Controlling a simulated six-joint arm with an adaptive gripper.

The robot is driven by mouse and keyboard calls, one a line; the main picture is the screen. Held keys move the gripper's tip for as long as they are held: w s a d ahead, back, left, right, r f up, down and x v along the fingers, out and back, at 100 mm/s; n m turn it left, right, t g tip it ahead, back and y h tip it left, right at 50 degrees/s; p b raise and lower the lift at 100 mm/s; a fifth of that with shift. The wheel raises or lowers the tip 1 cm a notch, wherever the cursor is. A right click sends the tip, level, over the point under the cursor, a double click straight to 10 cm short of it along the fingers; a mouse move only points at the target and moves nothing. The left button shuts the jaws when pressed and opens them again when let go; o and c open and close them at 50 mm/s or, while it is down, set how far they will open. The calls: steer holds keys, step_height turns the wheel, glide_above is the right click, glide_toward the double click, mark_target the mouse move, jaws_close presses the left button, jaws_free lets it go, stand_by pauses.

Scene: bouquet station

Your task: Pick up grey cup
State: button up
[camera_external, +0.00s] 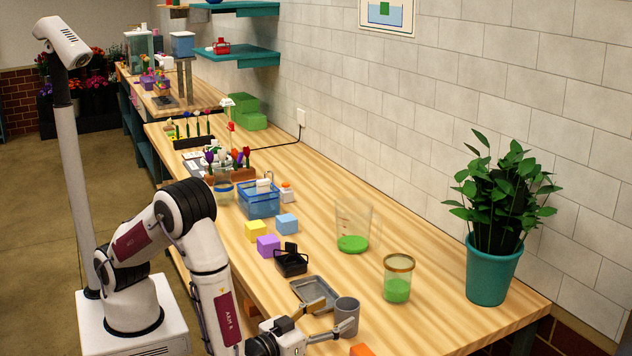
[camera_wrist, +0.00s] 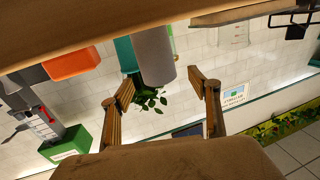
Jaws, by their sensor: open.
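The grey cup (camera_external: 347,312) stands upright near the front edge of the wooden table, beside a grey tray. In the wrist view, which looks upside down, the grey cup (camera_wrist: 153,55) hangs from the top, just beyond my fingertips and nearer the left finger. My gripper (camera_external: 328,317) is low over the table at the cup, with its fingers spread. In the wrist view my gripper (camera_wrist: 160,85) is open, with nothing held between its brown fingers. Part of the cup's lower side is hidden by a finger in the external view.
The grey tray (camera_external: 318,292) lies close behind the gripper. An orange block (camera_external: 361,350) is near the front edge. A black basket (camera_external: 291,262), a jar with green contents (camera_external: 397,288) and a clear beaker (camera_external: 353,230) stand farther back. A potted plant (camera_external: 490,270) is at right.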

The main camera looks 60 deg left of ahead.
mark_target(337, 311)
steer(key=shift+x, duration=1.65)
steer(key=shift+r, duration=0.1)
steer(key=c, duration=1.3)
